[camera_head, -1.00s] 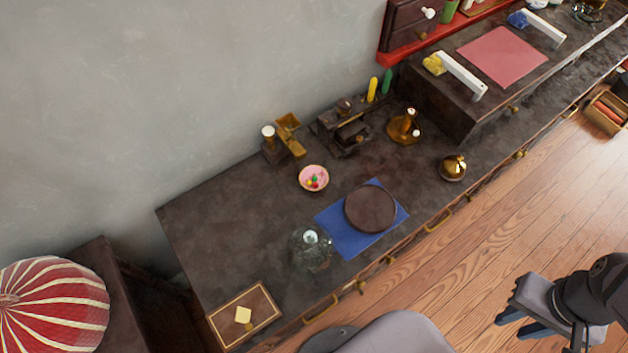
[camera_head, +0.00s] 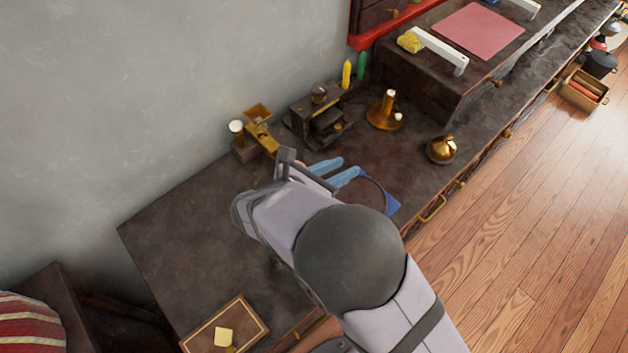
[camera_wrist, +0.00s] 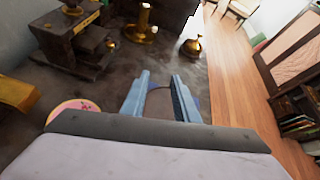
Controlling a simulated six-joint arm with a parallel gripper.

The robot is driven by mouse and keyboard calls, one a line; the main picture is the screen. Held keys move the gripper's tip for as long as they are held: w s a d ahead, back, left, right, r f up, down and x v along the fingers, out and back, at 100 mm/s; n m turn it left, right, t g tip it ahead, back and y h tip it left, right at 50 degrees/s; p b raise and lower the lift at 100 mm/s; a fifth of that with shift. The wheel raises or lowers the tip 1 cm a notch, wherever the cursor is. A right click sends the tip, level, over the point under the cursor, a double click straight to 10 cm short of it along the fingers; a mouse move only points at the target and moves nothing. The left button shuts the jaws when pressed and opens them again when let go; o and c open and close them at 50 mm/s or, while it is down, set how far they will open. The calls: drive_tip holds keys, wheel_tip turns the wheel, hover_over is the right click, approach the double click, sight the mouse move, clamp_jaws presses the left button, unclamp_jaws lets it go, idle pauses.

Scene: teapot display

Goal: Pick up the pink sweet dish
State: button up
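The pink sweet dish (camera_wrist: 68,108) shows in part at the lower left of the wrist view, left of my fingers and cut off by the gripper body. In the head view my arm covers nearly all of it. My gripper (camera_head: 343,169) is over the dark counter, its two blue fingers pointing right. In the wrist view the fingers of my gripper (camera_wrist: 160,84) are apart with nothing between them but the surface beyond, so it is open and empty.
A blue cloth (camera_head: 393,206) with a dark round plate lies partly under my gripper. A brass candle holder (camera_head: 384,112), a brass bell-shaped piece (camera_head: 441,149) and a dark model (camera_head: 320,122) stand behind. A framed board (camera_head: 250,318) lies at the front left.

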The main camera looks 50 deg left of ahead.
drive_tip(key=s+a+n+y, duration=0.1)
drive_tip(key=s+a+n, duration=0.1)
drive_tip(key=s+a, duration=0.1)
drive_tip(key=s+a+f+n+y+b, duration=0.1)
drive_tip(key=s+a+n+y, duration=0.1)
drive_tip(key=s+a, duration=0.1)
drive_tip(key=s+a+f+n+y, duration=0.1)
drive_tip(key=s+a+n+y, duration=0.1)
drive_tip(key=s, duration=0.3)
drive_tip(key=shift+s+a+f+t, duration=0.1)
drive_tip(key=shift+s+a+t, duration=0.25)
drive_tip(key=shift+a, duration=0.15)
drive_tip(key=s+f, duration=0.1)
drive_tip(key=s+f+n, duration=0.1)
drive_tip(key=s+f+n+g+y, duration=0.1)
drive_tip(key=s, duration=0.1)
drive_tip(key=shift+a+f+b, duration=0.25)
drive_tip(key=shift+a+b, duration=0.1)
drive_tip(key=shift+r+p+x, duration=0.2)
drive_tip(key=shift+p+x, duration=0.45)
drive_tip(key=shift+x, duration=3.05)
clamp_jaws()
